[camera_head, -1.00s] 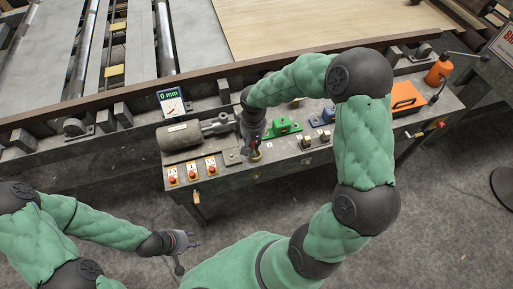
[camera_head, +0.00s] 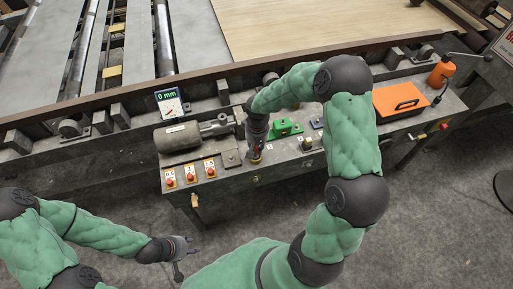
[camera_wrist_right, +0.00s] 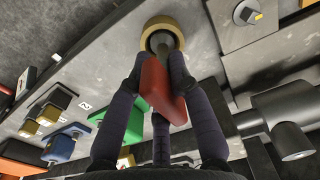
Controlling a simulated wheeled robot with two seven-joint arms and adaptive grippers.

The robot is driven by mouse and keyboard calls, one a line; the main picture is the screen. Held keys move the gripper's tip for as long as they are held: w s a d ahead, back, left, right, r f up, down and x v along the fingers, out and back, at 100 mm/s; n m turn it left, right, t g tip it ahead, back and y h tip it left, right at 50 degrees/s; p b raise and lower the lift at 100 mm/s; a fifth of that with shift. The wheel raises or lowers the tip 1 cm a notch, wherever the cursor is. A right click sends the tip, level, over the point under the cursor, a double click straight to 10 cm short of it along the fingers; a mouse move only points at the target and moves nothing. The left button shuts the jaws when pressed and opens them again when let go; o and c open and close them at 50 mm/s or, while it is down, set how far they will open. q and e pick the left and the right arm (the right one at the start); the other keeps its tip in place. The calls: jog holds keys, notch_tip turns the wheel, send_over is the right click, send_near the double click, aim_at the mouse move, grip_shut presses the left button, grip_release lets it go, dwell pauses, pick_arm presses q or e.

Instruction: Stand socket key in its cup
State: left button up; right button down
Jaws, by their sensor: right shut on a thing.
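The socket key has a red handle (camera_wrist_right: 160,88) and a grey metal end. My right gripper (camera_wrist_right: 156,85) is shut around the handle. The key's metal end is at the mouth of the brass-coloured round cup (camera_wrist_right: 150,25), in line with it; how deep it sits I cannot tell. In the head view my right gripper (camera_head: 256,152) is low over the cup (camera_head: 255,161) at the bench's front edge, and mostly hides the key. My left gripper (camera_head: 184,257) looks open and empty, over the floor in front of the bench.
A grey motor (camera_head: 180,136) and several red push buttons (camera_head: 190,178) stand left of the cup. A green block (camera_head: 285,127), a blue block (camera_head: 317,122) and an orange case (camera_head: 398,100) lie to the right. The roller line runs behind.

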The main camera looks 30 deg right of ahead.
jog(key=shift+f, duration=0.15)
jog(key=c, duration=1.1)
grip_release()
jog(key=shift+c, duration=0.2)
jog(key=shift+r, duration=0.25)
notch_tip(320, 180, up, 12)
jog(key=f+p, duration=0.1)
jog(key=p, duration=0.3)
jog(key=s+a+f+y, duration=0.2)
jog(key=s+a+f, duration=0.1)
jog(key=a+f, duration=0.35)
jog(key=s+a+f+y, duration=0.1)
jog(key=s+a+f, duration=0.2)
jog(key=a+f, duration=0.3)
jog(key=s+a+f, duration=0.6)
jog(key=s+f, duration=0.3)
jog(key=s, duration=0.2)
jog(key=shift+f+y, duration=0.2)
jog(key=shift+y, duration=0.2)
